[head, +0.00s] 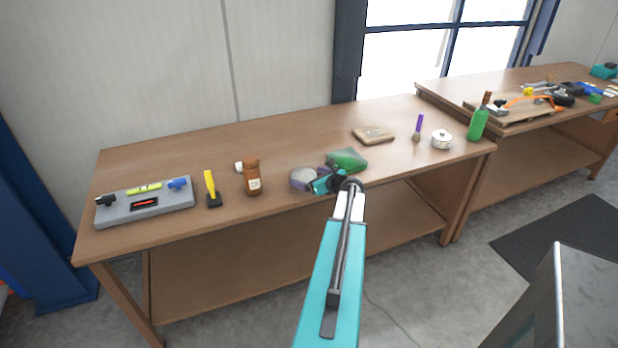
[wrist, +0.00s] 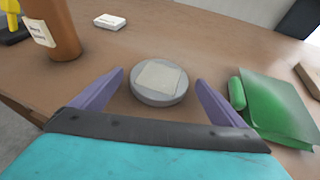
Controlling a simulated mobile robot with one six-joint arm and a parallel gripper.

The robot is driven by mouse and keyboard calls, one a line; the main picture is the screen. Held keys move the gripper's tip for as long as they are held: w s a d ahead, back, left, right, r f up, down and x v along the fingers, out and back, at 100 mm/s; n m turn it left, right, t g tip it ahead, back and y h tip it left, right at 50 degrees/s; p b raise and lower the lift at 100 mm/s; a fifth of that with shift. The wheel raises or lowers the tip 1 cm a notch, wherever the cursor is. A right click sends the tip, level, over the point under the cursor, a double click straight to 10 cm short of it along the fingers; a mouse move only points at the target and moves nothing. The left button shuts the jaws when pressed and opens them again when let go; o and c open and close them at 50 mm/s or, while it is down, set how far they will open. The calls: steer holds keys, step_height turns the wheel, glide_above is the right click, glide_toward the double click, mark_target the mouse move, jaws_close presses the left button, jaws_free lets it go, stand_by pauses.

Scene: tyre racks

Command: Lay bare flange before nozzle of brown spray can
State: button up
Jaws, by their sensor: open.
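A round grey disc, apparently the flange (wrist: 158,97), lies flat on the bench with a pale square patch on its top; it also shows in the head view (head: 306,174). My gripper (wrist: 160,80) is open, its purple fingers on the left and right of the disc and apart from it. In the head view my gripper (head: 304,180) is low over the bench's front part. The brown can (head: 252,178) with a white label stands upright to the left; its lower part shows in the wrist view (wrist: 50,30). I cannot make out which way its nozzle points.
A green box-like object (wrist: 278,105) is close beside the right finger. A small white block (head: 239,167) lies behind the can. A yellow-handled brush (head: 211,188) and a grey tray (head: 160,207) are further left. The bench (head: 270,140) is clear behind the disc.

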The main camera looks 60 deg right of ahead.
steer(key=b+v, duration=0.1)
steer(key=v, duration=1)
steer(key=shift+b, duration=0.3)
steer(key=shift+a, duration=0.1)
stand_by(0.4)
